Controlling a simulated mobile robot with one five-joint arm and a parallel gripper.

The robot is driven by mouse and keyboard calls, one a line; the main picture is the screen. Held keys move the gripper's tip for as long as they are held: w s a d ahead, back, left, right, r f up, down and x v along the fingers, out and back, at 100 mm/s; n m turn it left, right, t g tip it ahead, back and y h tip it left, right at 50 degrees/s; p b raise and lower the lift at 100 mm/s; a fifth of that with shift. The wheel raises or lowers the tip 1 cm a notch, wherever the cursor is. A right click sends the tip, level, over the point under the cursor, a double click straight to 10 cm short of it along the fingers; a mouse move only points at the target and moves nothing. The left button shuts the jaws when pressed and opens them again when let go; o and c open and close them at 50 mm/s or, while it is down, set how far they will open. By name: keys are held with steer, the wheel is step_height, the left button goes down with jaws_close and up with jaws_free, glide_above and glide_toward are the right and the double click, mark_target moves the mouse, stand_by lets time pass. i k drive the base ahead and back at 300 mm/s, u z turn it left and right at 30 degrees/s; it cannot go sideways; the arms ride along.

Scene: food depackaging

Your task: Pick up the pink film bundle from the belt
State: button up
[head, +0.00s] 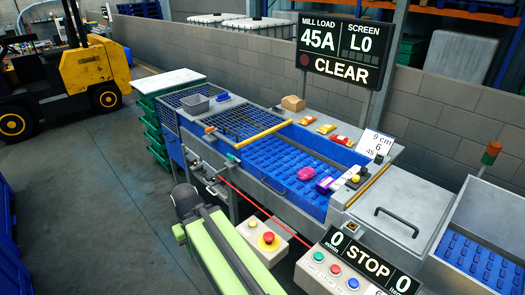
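In the head view a bright magenta bundle (306,174) lies on the blue belt (285,158), near its right part. My green and dark arm link rises from the bottom edge, left of the belt's near side. No gripper fingers can be made out, and nothing of mine touches the magenta bundle.
Orange and red packets (326,129) lie on the far ledge beside a cardboard box (293,103). A dark grid (239,126) and yellow bar (264,134) stand left of the bundle. A red cord runs along the near side. A red stop button (268,238) is in front.

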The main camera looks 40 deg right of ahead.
mark_target(304, 174)
steer(key=u, duration=0.05)
steer(key=i, duration=2.25)
